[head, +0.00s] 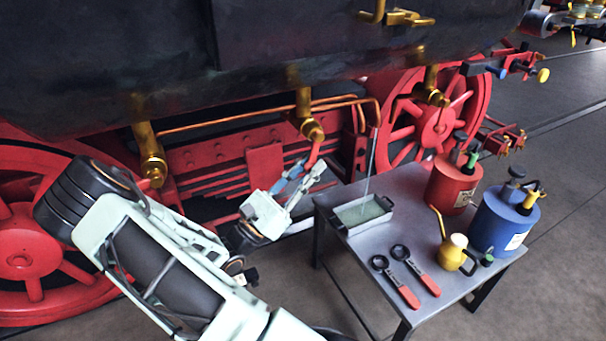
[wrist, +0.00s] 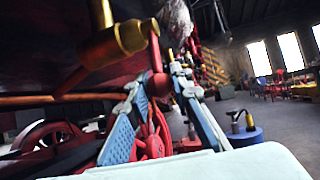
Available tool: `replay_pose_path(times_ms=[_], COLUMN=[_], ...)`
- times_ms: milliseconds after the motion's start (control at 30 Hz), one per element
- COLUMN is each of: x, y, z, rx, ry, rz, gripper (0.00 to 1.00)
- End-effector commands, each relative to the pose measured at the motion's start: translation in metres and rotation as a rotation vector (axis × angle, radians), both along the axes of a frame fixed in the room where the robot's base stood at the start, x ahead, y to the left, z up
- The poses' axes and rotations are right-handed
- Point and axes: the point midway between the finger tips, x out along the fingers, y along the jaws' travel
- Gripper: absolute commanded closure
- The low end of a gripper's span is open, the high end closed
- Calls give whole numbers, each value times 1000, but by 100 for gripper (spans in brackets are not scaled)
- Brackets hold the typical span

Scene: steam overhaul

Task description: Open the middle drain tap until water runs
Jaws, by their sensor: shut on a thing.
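The middle drain tap (head: 308,118) is a brass fitting under the dark boiler side, with a red lever (head: 316,150) hanging down from it. My gripper (head: 306,167) reaches up from below, shut on the lower end of that lever. In the wrist view, the brass tap (wrist: 120,42) is at the upper left, and its red lever (wrist: 156,68) comes down between the blue finger pads of my gripper (wrist: 158,88). A thin pale stream of water (head: 370,165) falls from the copper pipe end (head: 378,115) into a grey tray (head: 344,222) holding greenish water.
Other brass taps stand at left (head: 151,162) and right (head: 432,88). A grey table (head: 345,250) bears the tray, a red can (head: 452,185), a blue can (head: 502,222), a yellow oiler (head: 452,252) and red-handled tools (head: 403,290). Open floor lies beyond it.

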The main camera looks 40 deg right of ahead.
Motion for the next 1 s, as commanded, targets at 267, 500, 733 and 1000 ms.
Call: replay_pose_path(times_ms=[267, 500, 733, 1000], x=[-3, -5, -5, -5], y=[-13, -18, -20, -20], z=[-6, -5, -4, -4], rx=[-167, -236, -253, -252], ry=[42, 59, 62, 61], rz=[-1, 0, 0, -1], gripper=[100, 100, 100, 100])
